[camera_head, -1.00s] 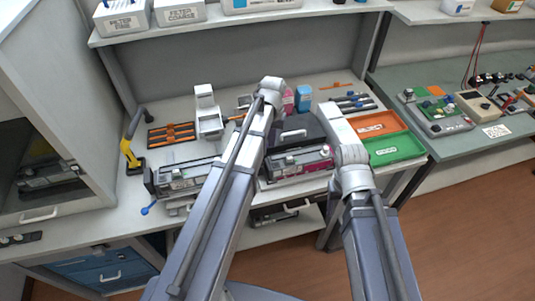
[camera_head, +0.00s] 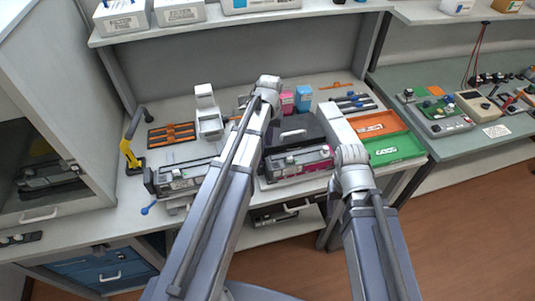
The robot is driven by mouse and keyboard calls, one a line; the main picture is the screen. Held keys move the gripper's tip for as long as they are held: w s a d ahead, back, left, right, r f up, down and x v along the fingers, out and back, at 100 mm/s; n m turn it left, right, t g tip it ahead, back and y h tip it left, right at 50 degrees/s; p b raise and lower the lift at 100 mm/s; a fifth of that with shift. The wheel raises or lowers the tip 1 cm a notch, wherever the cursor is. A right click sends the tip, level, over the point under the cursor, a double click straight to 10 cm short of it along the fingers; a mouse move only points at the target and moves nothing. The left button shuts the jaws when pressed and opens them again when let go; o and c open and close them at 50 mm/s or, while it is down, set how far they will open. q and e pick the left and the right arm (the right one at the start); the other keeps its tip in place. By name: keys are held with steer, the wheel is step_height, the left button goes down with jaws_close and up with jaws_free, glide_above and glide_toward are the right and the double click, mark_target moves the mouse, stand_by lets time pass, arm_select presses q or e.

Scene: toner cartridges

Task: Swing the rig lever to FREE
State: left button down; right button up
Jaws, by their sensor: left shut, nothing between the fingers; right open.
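The rig (camera_head: 182,179) is a long grey fixture on the bench, left of my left arm. A small lever with a blue knob (camera_head: 146,210) sticks out at its lower left front, pointing down and to the left. No FREE marking can be read at this size. My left arm crosses the picture's middle and covers the rig's right end. My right arm rises further right. I cannot make out the fingers of either gripper, and neither is seen touching the lever.
A second grey unit with a magenta strip (camera_head: 299,164) stands between my arms, before a dark box (camera_head: 295,131). Orange (camera_head: 397,121) and green (camera_head: 408,146) trays lie right. A yellow and black hand tool (camera_head: 129,150) stands left of the rig, near a cabinet (camera_head: 80,100).

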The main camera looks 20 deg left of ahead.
arm_select(q)
steer(key=shift+a, duration=0.2)
steer(key=shift+w+a, duration=0.1)
steer(key=shift+a, duration=0.25)
step_height(320, 180, up, 7)
steer(key=p, duration=0.7)
stand_by(0.4)
stand_by(0.4)
